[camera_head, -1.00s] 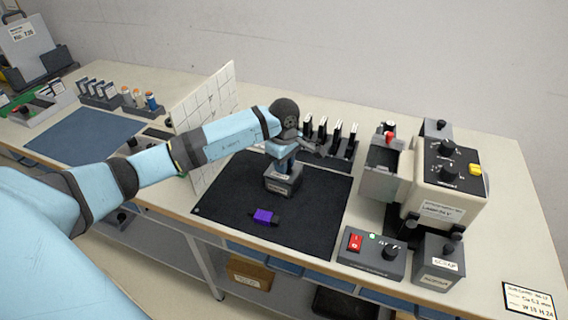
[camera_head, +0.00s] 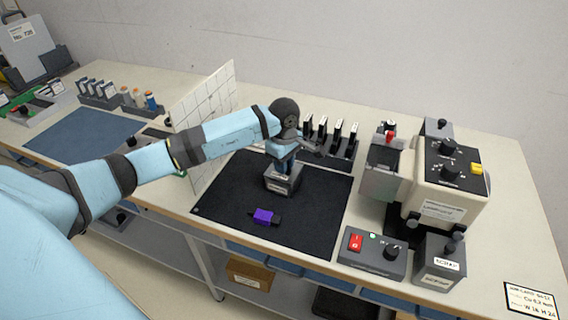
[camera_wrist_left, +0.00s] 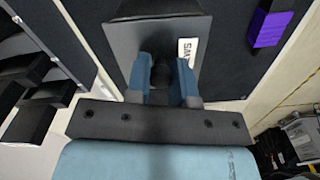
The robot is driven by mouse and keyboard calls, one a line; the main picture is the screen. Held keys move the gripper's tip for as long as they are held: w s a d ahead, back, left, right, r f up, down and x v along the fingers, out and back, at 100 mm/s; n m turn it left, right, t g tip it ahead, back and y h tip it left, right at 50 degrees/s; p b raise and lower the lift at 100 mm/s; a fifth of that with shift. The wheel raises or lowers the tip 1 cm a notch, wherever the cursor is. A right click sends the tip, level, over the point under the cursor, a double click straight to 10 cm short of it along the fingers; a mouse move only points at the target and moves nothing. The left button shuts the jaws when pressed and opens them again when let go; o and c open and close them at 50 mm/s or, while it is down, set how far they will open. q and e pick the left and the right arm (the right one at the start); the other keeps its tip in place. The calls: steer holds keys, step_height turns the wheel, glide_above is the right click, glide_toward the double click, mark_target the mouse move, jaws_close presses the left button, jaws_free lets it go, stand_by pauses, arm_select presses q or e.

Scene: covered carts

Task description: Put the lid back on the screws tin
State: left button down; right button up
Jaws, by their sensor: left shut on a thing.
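A dark grey labelled tin (camera_head: 281,187) stands on the black mat (camera_head: 318,205). My left gripper (camera_head: 284,166) points down right above it. In the left wrist view, my left gripper (camera_wrist_left: 167,82) is shut on the dark knob of a flat grey lid (camera_wrist_left: 133,47), with a white label (camera_wrist_left: 187,50) partly hidden by a finger. The label is too partial to read for sure. From the head view I cannot tell whether the lid rests on the tin or is slightly above it. My right gripper is not in view.
A purple block with black ends (camera_head: 265,216) lies on the mat in front of the tin. A white gridded panel (camera_head: 205,115) stands left. A rack (camera_head: 330,145) is behind. A beige machine (camera_head: 440,190), a switch box (camera_head: 372,254) and a knobbed scrap tin (camera_head: 439,268) stand right.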

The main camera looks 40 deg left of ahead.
arm_select(q)
steer(key=shift+c, duration=2.2)
jaws_free()
steer(key=shift+r+p, duration=1.55)
steer(key=shift+r, duration=1.95)
jaws_close()
steer(key=shift+f, duration=0.2)
